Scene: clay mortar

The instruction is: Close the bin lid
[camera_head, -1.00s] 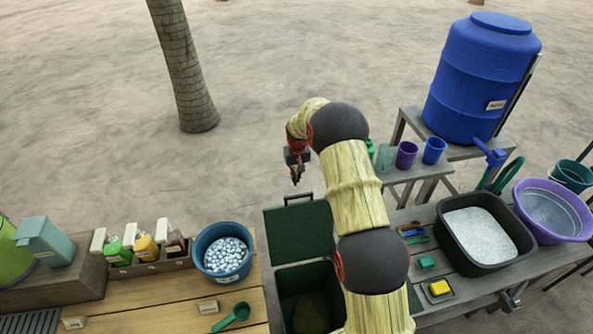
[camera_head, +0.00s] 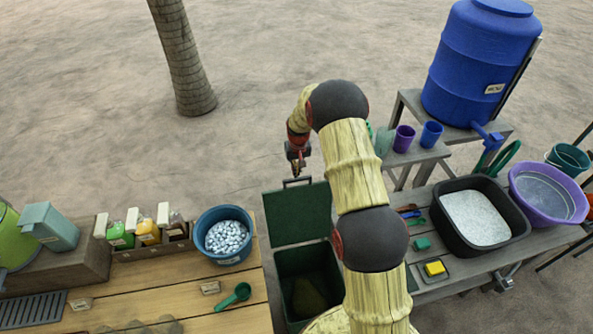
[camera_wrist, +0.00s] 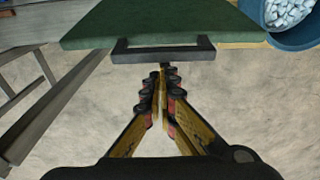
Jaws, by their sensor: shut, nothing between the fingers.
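The dark green bin (camera_head: 310,285) stands between the two table parts, and its inside is visible with something brownish at the bottom. Its green lid (camera_head: 298,218) is open, swung back away from the opening, with a dark handle (camera_head: 298,182) on its far edge. My gripper (camera_head: 298,174) is shut and empty, just beyond the handle. In the wrist view the lid (camera_wrist: 165,20) fills the top, and the handle (camera_wrist: 163,50) lies just ahead of my closed fingertips (camera_wrist: 161,72). I cannot tell whether they touch the handle.
A blue bowl of pale pebbles (camera_head: 224,213) stands left of the lid, with a green scoop (camera_head: 236,297) nearer. The sand beyond the lid is clear.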

